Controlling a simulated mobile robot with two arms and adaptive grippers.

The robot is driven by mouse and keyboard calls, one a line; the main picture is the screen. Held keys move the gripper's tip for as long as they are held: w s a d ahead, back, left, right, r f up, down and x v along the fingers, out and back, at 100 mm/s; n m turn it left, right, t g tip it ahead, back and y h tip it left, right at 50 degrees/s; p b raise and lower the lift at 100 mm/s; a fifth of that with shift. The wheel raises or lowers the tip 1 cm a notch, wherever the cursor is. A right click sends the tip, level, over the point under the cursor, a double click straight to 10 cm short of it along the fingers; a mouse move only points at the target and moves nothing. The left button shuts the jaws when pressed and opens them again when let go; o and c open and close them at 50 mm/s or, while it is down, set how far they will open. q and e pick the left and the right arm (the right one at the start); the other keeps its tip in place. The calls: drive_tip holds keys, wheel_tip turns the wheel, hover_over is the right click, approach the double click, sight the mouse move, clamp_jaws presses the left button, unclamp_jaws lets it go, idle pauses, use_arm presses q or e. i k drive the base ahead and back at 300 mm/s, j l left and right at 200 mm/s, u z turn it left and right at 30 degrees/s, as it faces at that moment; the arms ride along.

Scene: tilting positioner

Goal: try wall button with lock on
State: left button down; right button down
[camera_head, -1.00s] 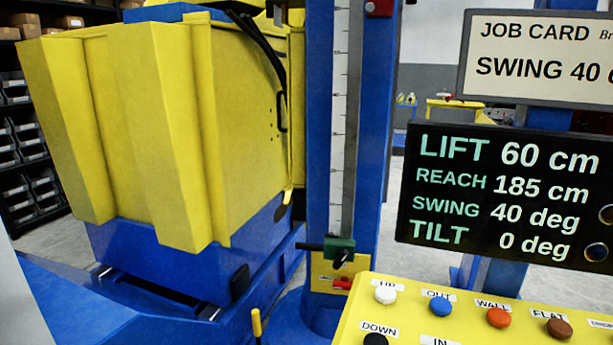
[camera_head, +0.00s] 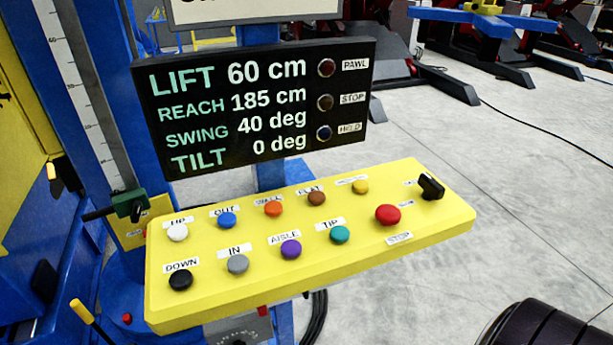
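The orange wall button (camera_head: 274,209) is in the upper row of the yellow control panel (camera_head: 330,275), between the blue OUT button (camera_head: 227,220) and the brown FLAT button (camera_head: 316,198). Nothing touches it. The purple AISLE button (camera_head: 290,249) is below it. The black display (camera_head: 215,140) reads lift 60 cm, reach 185 cm, swing 40 deg, tilt 0 deg. Its PAWL, STOP and HOLD lamps look dark. A yellow-handled lever (camera_head: 88,317) stands at lower left; I cannot tell whether it is the lock or how it is set. Neither gripper is in view.
The panel also carries a red stop button (camera_head: 387,215) and a black switch (camera_head: 431,187). A green clamp (camera_head: 130,205) sits on the scaled blue mast at left. A job card (camera_head: 250,10) is cut off at the top. Open grey floor lies to the right.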

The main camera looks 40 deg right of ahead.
sight(272, 208)
drive_tip(key=z, duration=1.15)
